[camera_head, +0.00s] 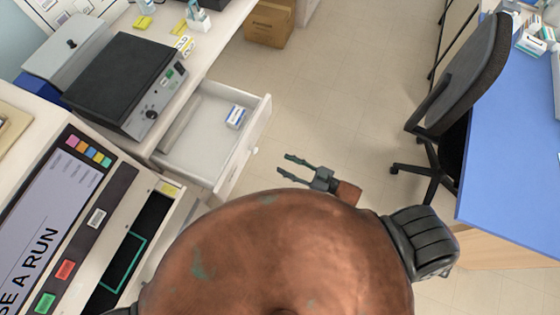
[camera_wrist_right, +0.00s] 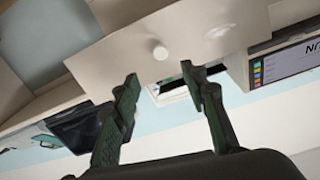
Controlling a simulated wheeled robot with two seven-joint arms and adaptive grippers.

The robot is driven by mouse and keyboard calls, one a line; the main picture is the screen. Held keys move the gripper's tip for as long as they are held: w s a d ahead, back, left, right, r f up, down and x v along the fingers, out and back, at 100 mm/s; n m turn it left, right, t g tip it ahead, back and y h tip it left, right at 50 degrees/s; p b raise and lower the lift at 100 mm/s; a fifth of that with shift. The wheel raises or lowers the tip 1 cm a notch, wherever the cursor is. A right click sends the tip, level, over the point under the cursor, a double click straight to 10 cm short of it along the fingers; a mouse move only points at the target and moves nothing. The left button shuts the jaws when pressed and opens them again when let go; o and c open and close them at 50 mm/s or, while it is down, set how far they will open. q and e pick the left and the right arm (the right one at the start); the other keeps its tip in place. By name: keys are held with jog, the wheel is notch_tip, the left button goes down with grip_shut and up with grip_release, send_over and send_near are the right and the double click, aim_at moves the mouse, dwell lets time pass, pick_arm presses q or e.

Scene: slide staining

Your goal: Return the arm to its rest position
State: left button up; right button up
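My right gripper (camera_head: 284,163) is in the head view, beyond my copper-coloured body and over the open floor. Its two green-grey fingers are apart, with nothing between them. In the right wrist view the same gripper (camera_wrist_right: 160,77) shows its fingers spread and empty. The gripper is a little right of the open drawer's front and looks apart from it. My left gripper is not in the head view.
An open drawer (camera_head: 205,135) with a small white-and-blue box (camera_head: 236,117) sticks out from the left bench. Its knob (camera_wrist_right: 160,53) shows in the wrist view. A dark chair (camera_head: 470,75) and blue table (camera_head: 515,150) stand right. Floor between is clear.

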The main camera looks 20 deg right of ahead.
jog(key=shift+d, duration=0.1)
dwell(0.5)
jog(key=d+f+m+h, duration=0.1)
jog(key=d+f+h, duration=0.3)
jog(key=f, duration=0.5)
jog(key=d+f+m+h, duration=0.25)
jog(key=d+f, duration=0.35)
jog(key=f, duration=0.3)
jog(key=s+d+f+g+h, duration=0.2)
jog(key=s+d+f, duration=0.25)
jog(key=f, duration=0.25)
jog(key=s+d+f+g+h, duration=0.2)
jog(key=s+d+f, duration=0.1)
jog(key=s+f, duration=0.3)
jog(key=s+f+m+g+h, duration=0.1)
jog(key=s+f+g, duration=0.3)
jog(key=s, duration=1)
jog(key=s+f+m+g+h, duration=0.1)
jog(key=s+f+g, duration=0.3)
jog(key=s+f, duration=0.6)
jog(key=s, duration=0.5)
jog(key=shift+a+f, duration=0.35)
jog(key=shift+f, duration=0.05)
